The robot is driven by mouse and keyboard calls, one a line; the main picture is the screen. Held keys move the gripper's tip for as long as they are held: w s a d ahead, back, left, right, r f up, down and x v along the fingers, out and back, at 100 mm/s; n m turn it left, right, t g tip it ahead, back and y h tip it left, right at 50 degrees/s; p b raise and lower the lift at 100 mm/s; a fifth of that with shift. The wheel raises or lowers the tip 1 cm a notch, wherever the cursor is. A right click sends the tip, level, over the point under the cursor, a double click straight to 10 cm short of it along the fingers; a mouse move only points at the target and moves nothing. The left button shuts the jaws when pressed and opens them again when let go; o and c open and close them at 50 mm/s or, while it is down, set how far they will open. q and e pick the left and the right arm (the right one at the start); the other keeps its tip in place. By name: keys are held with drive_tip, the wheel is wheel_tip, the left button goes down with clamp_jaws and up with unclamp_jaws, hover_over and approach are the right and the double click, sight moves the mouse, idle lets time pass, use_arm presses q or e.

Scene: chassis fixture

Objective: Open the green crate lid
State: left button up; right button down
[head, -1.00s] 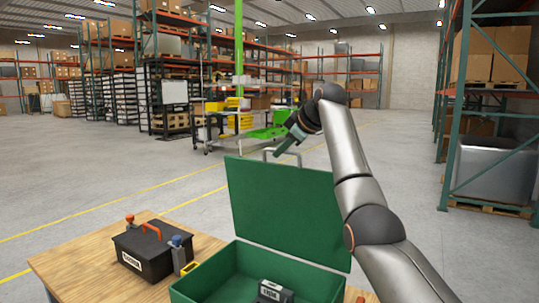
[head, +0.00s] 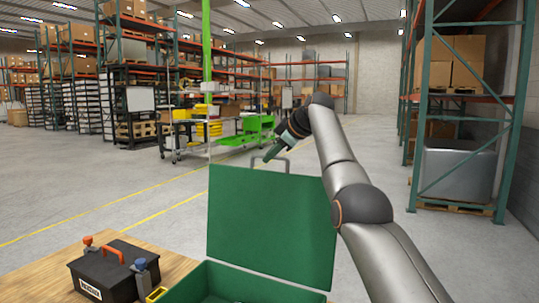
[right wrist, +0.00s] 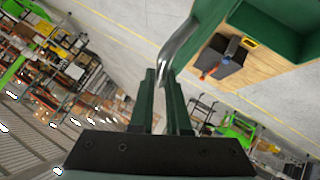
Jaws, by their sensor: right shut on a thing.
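The green crate (head: 206,287) is at the bottom of the head view, cut off by the edge. Its green lid (head: 270,225) stands raised, roughly upright, above the crate. A grey metal handle (head: 286,162) sits on the lid's top edge. My right gripper (head: 271,156) is at this handle, shut on it. In the right wrist view the curved handle (right wrist: 178,48) runs in between the fingertips, and part of the green lid (right wrist: 207,14) shows beside it. My left gripper is not in view.
A black toolbox (head: 105,278) with an orange handle stands on the wooden table (head: 40,272), left of the crate, with small red-topped and blue-topped items beside it. Shelving (head: 515,110) stands at the right.

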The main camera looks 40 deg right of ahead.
drive_tip(key=shift+r, duration=0.1)
drive_tip(key=c, duration=0.9)
unclamp_jaws()
drive_tip(key=shift+s+r, duration=0.1)
drive_tip(key=shift+s, duration=0.1)
drive_tip(key=b+v, duration=0.3)
drive_tip(key=v, duration=0.9)
drive_tip(key=shift+r, duration=0.1)
